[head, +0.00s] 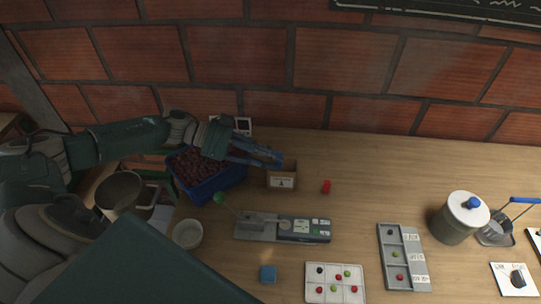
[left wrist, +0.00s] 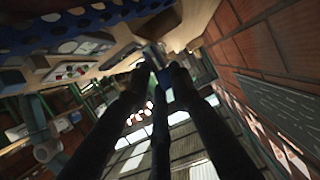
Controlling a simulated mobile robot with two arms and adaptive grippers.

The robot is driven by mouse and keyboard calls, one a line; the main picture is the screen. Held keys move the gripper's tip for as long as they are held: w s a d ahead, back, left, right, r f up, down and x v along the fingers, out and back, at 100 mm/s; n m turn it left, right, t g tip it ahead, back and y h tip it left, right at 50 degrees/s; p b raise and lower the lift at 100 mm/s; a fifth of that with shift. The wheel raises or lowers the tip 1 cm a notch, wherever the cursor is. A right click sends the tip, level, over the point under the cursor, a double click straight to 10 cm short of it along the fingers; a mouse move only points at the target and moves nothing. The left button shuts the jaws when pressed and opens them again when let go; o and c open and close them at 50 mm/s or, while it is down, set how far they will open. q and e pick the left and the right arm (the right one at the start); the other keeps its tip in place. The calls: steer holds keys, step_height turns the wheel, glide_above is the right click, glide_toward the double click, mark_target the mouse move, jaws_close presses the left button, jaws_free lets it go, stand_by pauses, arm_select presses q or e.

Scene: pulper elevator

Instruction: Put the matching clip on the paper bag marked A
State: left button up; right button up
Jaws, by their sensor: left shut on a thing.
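The brown paper bag (head: 282,181) stands upright on the table with a white label; its letter is too small to read. My left gripper (head: 273,158) reaches in from the left and is at the top of the bag. It is shut on a small blue clip (head: 278,159), which also shows between the fingertips in the left wrist view (left wrist: 165,88). I cannot tell whether the clip touches the bag's rim. A red clip (head: 326,187) lies on the table right of the bag. My right gripper is not in view.
A blue crate of dark red cherries (head: 208,188) stands left of the bag, under my left arm. A grey scale-like device (head: 283,227) lies in front. The table behind the red clip is clear.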

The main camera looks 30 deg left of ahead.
arm_select(q)
steer(key=shift+f+b, duration=0.9)
steer(key=shift+f, duration=1.2)
steer(key=shift+f, duration=0.1)
steer(key=o, duration=0.8)
steer(key=shift+a, duration=0.1)
steer(key=v, duration=1.2)
